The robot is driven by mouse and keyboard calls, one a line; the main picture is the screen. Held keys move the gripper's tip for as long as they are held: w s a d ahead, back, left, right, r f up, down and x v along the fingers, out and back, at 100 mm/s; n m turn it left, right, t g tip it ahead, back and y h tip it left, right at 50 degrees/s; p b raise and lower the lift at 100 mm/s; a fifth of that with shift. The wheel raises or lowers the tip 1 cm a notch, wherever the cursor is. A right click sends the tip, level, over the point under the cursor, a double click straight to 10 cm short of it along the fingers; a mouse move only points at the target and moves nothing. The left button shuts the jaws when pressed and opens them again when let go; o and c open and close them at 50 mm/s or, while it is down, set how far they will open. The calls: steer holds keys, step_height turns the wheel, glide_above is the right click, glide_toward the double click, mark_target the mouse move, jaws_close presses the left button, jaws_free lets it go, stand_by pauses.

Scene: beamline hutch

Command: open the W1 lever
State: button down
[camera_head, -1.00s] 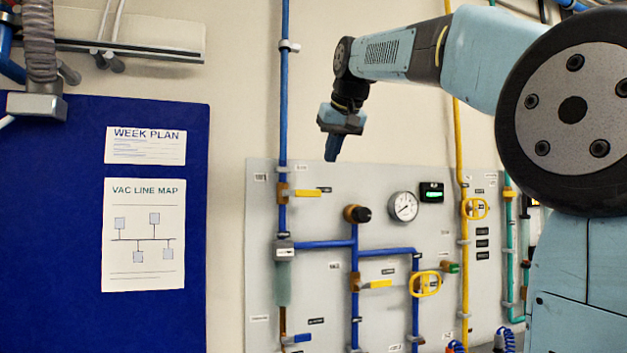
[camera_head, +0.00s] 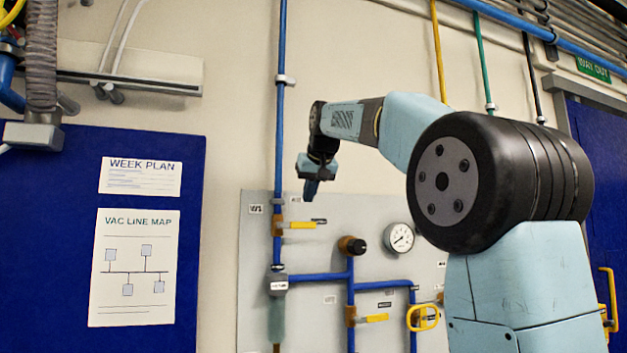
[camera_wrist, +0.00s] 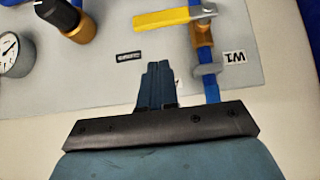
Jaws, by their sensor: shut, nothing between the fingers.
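The W1 lever (camera_head: 302,225) is a yellow handle on a brass valve on the vertical blue pipe. It points to the right, crosswise to the pipe. In the wrist view the yellow lever (camera_wrist: 172,18) shows upside down at the top, with the W1 label (camera_wrist: 235,57) beside its pipe. My gripper (camera_head: 310,192) points down just above the lever in the head view. In the wrist view my gripper (camera_wrist: 158,68) is shut, with its fingers together and empty. A gap shows between fingertips and lever; the depth is hard to tell.
A black knob on a brass fitting (camera_head: 352,245) and a round gauge (camera_head: 399,238) stand right of the lever. A lower yellow lever (camera_head: 373,318) and a yellow handle (camera_head: 422,317) are below. A blue board (camera_head: 60,230) is at left.

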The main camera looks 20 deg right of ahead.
mark_target(297, 225)
steer(key=shift+w+f, duration=0.2)
steer(key=shift+f, duration=1)
steer(key=shift+w+f, duration=0.15)
steer(key=shift+f, duration=1)
steer(key=shift+a+f, duration=0.1)
steer(key=shift+a, duration=0.05)
